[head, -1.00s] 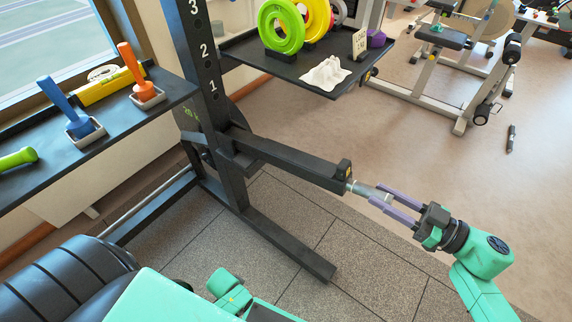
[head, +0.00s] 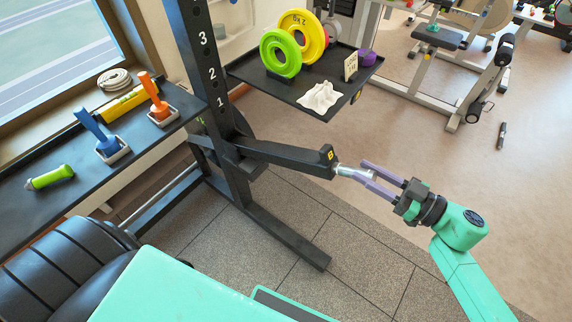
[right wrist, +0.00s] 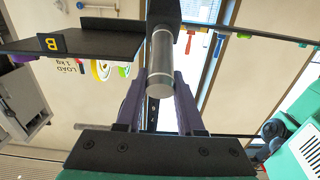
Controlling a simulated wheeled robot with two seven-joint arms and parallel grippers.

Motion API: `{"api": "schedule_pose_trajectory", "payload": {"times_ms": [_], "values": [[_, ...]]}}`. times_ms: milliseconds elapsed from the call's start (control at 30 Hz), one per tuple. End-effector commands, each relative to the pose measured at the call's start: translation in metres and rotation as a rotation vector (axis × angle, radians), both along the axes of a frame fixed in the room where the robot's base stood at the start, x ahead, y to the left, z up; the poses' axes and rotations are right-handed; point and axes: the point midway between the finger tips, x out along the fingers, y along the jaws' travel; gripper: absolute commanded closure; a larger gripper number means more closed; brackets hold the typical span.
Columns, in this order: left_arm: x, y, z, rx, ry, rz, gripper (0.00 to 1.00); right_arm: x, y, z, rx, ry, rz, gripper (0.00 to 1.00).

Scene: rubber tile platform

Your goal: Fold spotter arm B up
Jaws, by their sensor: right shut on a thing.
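Spotter arm B (head: 285,153) is a black beam with a yellow B tag at its free end. It runs out from the black rack upright (head: 226,130) and slopes slightly down to the right. A silver handle (head: 345,171) extends from its free end. My right gripper (head: 366,174) has its purple fingers on either side of the handle and is shut on it. In the right wrist view the handle (right wrist: 162,65) lies between the fingers, with the beam's black end (right wrist: 163,12) beyond it. My left gripper is out of view.
A black shelf (head: 290,88) beyond the arm holds green and yellow weight discs, a white cloth (head: 321,98), a card and a purple item. A ledge (head: 75,190) at left carries several hand tools. A bench with grey legs (head: 462,95) stands at far right. Floor right of the rack is mostly open.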

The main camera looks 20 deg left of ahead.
Motion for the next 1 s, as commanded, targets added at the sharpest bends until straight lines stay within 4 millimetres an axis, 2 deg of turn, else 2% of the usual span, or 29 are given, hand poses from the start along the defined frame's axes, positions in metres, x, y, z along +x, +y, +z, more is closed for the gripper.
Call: {"api": "schedule_pose_trajectory", "payload": {"times_ms": [33, 100, 433, 1000], "values": [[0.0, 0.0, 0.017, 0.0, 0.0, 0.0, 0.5, 0.002, 0.003, 0.021, 0.008, -0.005, -0.001, 1.0], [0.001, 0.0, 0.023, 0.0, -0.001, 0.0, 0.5, 0.003, 0.005, 0.026, 0.008, -0.005, -0.001, 1.0], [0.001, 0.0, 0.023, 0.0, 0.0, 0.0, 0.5, 0.004, 0.007, 0.026, 0.007, -0.005, -0.002, 1.0], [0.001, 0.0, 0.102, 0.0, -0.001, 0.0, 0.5, 0.016, 0.058, 0.104, 0.007, -0.004, 0.0, 1.0]]}}
